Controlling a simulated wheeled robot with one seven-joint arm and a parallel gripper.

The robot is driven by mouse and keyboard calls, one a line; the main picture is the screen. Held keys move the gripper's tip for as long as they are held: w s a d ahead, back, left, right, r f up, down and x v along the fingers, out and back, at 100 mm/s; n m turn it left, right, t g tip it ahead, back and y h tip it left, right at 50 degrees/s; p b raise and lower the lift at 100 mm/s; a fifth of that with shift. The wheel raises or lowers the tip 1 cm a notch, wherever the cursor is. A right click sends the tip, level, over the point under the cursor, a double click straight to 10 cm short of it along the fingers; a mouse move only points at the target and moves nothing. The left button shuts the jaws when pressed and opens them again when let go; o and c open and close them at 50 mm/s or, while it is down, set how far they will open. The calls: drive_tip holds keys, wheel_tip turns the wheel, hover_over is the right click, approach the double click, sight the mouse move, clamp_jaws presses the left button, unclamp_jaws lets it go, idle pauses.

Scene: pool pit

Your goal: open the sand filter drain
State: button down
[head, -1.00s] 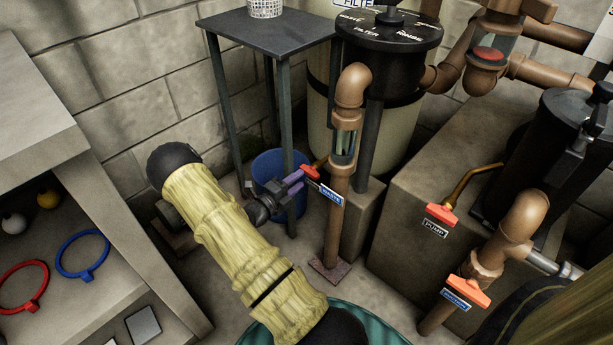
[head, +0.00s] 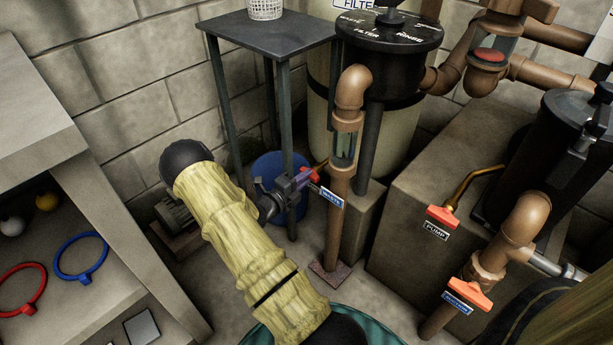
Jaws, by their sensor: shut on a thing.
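The sand filter is a beige tank (head: 408,140) with a black valve head (head: 388,50) at the top centre. A thin brass drain pipe (head: 321,166) comes out low on its left, partly behind the brown waste pipe. A small red handle (head: 308,174) sits at its end, above the blue bucket (head: 270,168). My gripper (head: 301,181), dark with purple fingers, reaches in from the left and is shut on the red handle. The fingers hide part of the handle, and the drain's outlet cannot be made out.
The brown waste pipe (head: 340,225) with a blue label stands just right of my gripper. A dark table (head: 268,36) rises behind it, one leg close by. Orange handles sit on the pump drain (head: 442,217) and another pipe (head: 469,294). A shelf with rings (head: 22,290) is at left.

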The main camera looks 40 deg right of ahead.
drive_tip(key=n+p, duration=0.5)
drive_tip(key=n, duration=1.3)
drive_tip(key=shift+n, duration=0.3)
drive_tip(key=c, duration=1.3)
unclamp_jaws()
drive_tip(key=shift+a, duration=0.1)
drive_tip(key=shift+s+a+p, duration=0.15)
drive_tip(key=shift+a+p, duration=0.1)
drive_tip(key=shift+a, duration=1.5)
drive_tip(key=shift+s+a+p, duration=0.1)
drive_tip(key=shift+a+p, duration=0.1)
drive_tip(key=shift+a, duration=1.5)
